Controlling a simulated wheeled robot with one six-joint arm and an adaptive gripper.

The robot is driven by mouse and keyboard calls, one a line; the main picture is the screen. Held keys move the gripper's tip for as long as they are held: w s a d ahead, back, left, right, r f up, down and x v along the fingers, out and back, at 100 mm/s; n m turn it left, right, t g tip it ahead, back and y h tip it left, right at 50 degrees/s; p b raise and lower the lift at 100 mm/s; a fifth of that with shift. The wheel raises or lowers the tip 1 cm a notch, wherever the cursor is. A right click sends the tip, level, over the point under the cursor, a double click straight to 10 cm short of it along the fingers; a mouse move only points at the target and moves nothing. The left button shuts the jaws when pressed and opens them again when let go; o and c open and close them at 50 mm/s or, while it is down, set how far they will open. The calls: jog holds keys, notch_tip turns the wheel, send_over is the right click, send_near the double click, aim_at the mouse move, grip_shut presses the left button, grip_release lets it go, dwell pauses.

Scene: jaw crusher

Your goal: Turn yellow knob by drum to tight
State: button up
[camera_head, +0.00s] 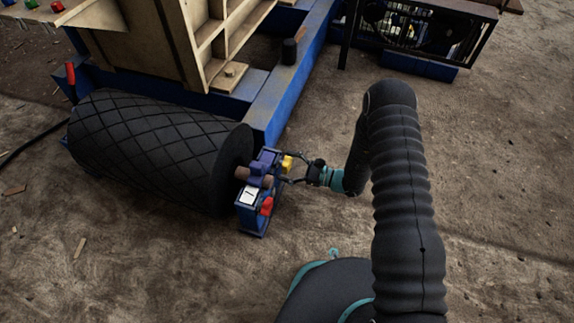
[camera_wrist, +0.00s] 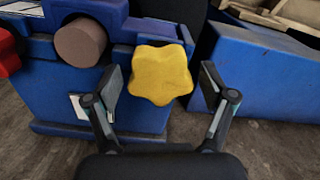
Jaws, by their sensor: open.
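The yellow knob (camera_wrist: 161,74) is star-shaped with rounded lobes and faces the wrist camera. It sits on the blue bracket (camera_wrist: 105,125) at the drum's end. In the head view the knob (camera_head: 287,164) is small, on the bracket's right side. The black drum (camera_head: 160,148) has a diamond-patterned surface and lies on its side. My gripper (camera_wrist: 161,88) is open, with one finger on each side of the knob and a visible gap to both. In the head view my gripper (camera_head: 292,168) reaches the knob from the right. Depth between fingertips and knob is hard to tell.
A red knob (camera_head: 267,206) is on the same bracket, left in the wrist view. A brown shaft end (camera_wrist: 81,42) protrudes beside the yellow knob. A blue frame beam (camera_head: 290,85) runs behind. Open dirt ground (camera_head: 510,160) lies to the right.

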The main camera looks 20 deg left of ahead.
jog(key=shift+c, duration=0.2)
jog(key=c, duration=1.1)
jog(key=shift+m, duration=0.4)
jog(key=m, duration=0.4)
jog(key=shift+s+m, duration=0.15)
jog(key=shift+m, duration=0.15)
jog(key=m, duration=0.6)
jog(key=shift+s+r, duration=0.15)
jog(key=shift+r, duration=0.05)
jog(key=m, duration=0.5)
jog(key=shift+s+r+m+p, duration=0.1)
jog(key=shift+r+m+p, duration=0.05)
jog(key=shift+m+p, duration=0.25)
jog(key=m, duration=0.5)
jog(key=shift+r+p, duration=0.15)
jog(key=shift+p, duration=0.25)
jog(key=shift+m, duration=0.4)
